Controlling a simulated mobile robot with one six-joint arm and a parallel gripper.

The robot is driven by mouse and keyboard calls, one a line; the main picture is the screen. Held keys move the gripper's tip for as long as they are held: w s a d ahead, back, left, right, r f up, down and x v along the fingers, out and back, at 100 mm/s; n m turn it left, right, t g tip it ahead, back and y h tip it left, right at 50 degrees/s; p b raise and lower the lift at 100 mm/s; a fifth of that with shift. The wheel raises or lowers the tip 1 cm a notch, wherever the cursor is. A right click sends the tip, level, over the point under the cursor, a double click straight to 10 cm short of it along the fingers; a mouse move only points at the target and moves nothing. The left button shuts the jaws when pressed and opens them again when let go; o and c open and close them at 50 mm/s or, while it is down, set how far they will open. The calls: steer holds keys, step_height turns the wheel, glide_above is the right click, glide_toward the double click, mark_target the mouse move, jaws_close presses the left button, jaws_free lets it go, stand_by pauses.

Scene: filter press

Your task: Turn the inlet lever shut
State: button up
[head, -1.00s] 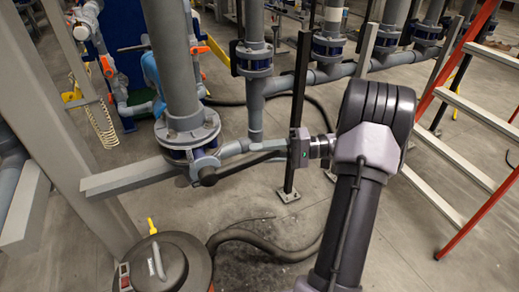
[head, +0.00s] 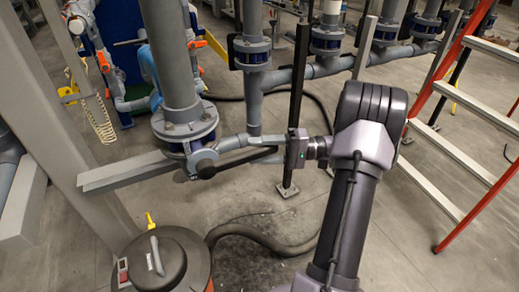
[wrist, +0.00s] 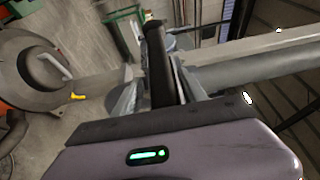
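The inlet lever (head: 240,162) is a black bar on a round grey hub (head: 203,163), below the flange of a thick upright pipe. It points right and slightly up in the head view. My gripper (head: 284,150) is at the lever's free end, coming from the right. In the wrist view the black lever (wrist: 160,62) runs between the light grey fingers of my gripper (wrist: 160,95). The dark gripper body hides the lever's near end. I cannot tell whether the fingers press on it.
A black upright post (head: 297,90) stands right behind my gripper. A grey beam (head: 130,172) lies left of the hub. A drum with a hose (head: 165,262) stands at the lower left. A red-sided ladder (head: 470,130) stands at the right.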

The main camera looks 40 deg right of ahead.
steer(key=shift+d, duration=0.15)
steer(key=p+v, duration=0.7)
steer(key=v, duration=1)
steer(key=shift+s, duration=0.25)
steer(key=shift+r, duration=0.1)
